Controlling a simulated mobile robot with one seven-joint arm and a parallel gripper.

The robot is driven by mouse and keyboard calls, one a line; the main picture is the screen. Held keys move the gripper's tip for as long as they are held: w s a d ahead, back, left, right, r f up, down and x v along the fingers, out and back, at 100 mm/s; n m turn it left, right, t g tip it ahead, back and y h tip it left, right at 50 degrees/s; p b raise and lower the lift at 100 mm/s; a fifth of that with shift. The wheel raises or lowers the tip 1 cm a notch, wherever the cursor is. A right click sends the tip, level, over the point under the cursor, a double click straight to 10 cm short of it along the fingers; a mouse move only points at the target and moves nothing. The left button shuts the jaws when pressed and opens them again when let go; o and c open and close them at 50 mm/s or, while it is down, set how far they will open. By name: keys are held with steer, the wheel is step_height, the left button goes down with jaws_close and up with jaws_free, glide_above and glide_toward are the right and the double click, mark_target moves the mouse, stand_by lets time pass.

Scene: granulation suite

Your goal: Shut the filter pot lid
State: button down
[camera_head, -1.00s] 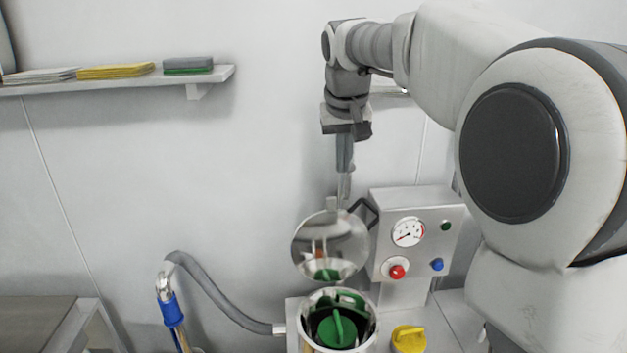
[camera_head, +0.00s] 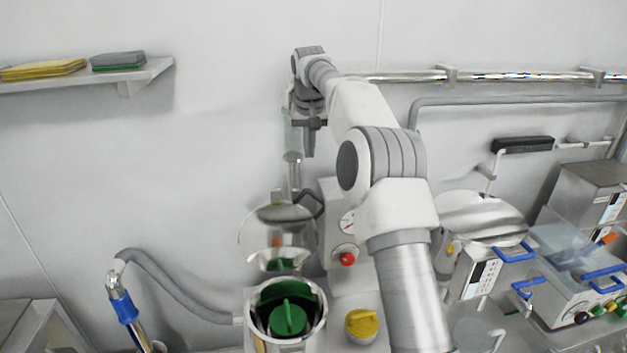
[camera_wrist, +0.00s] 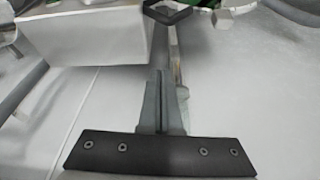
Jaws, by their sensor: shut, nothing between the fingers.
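The filter pot (camera_head: 319,326) is an open metal pot at the lower middle of the head view, with a green knobbed part (camera_head: 288,318) inside. Its round, mirror-like lid (camera_head: 262,240) stands raised behind the opening. A black loop handle (camera_head: 314,203) shows at the lid's upper right; it also shows at the top of the wrist view (camera_wrist: 168,14). My gripper (camera_head: 293,152) is above and behind the lid, pointing down, apart from the pot. In the wrist view its fingers (camera_wrist: 162,76) are together and empty, with the handle beyond them.
A panel with a gauge (camera_head: 348,221) and red button (camera_head: 347,259) stands right of the lid. A yellow knob (camera_head: 362,324) is right of the pot. A grey hose (camera_head: 180,287) runs left. Instruments (camera_head: 480,275) fill the right bench. Wall left of the lid is clear.

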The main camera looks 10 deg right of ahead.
step_height(320, 180, down, 9)
steer(key=s, duration=0.1)
steer(key=shift+s+a, duration=0.15)
stand_by(0.6)
steer(key=shift+s, duration=0.15)
stand_by(0.3)
